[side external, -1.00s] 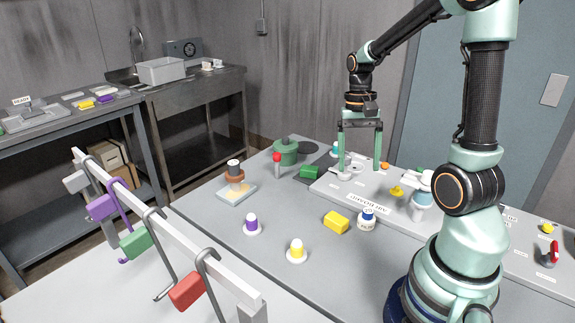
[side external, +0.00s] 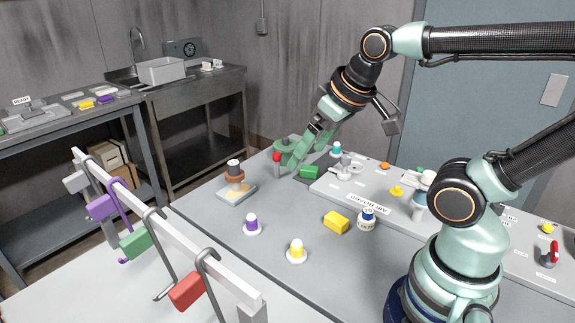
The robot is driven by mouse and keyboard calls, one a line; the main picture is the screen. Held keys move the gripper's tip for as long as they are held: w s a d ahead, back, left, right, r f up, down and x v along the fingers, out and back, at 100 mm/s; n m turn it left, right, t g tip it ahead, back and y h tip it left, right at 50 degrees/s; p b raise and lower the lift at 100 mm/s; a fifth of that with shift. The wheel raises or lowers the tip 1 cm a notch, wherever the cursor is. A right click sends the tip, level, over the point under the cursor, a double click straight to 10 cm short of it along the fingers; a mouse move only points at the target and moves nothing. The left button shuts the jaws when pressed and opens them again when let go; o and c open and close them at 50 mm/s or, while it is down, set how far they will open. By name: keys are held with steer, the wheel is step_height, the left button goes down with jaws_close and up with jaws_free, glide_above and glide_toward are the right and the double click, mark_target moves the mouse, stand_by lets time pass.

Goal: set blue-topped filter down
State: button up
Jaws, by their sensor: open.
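A small white filter with a blue top (side external: 336,150) stands upright at the back of the bench, by the far left corner of the raised grey board. Nothing holds it. My gripper (side external: 288,160) is open, left of that filter, with its fingers pointing down and to the left. The fingers overlap a red-topped post (side external: 277,167) and a round green object (side external: 283,143) in the picture; I cannot tell whether they touch either. Nothing shows between the fingers.
A green block (side external: 310,172) lies near my fingers. Bare bench lies between.

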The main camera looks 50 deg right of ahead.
steer(key=m+g+y, duration=0.1)
steer(key=m+g, duration=0.6)
steer(key=m, duration=1.3)
glide_above(367, 210)
steer(key=f, duration=1.8)
steer(key=shift+w, duration=0.2)
steer(key=shift+n, duration=0.3)
steer(key=shift+s+f, duration=0.15)
steer(key=shift+f, duration=1.3)
steer(key=shift+s+f, duration=0.1)
steer(key=shift+f, duration=1.35)
jaws_close()
steer(key=shift+r, duration=0.2)
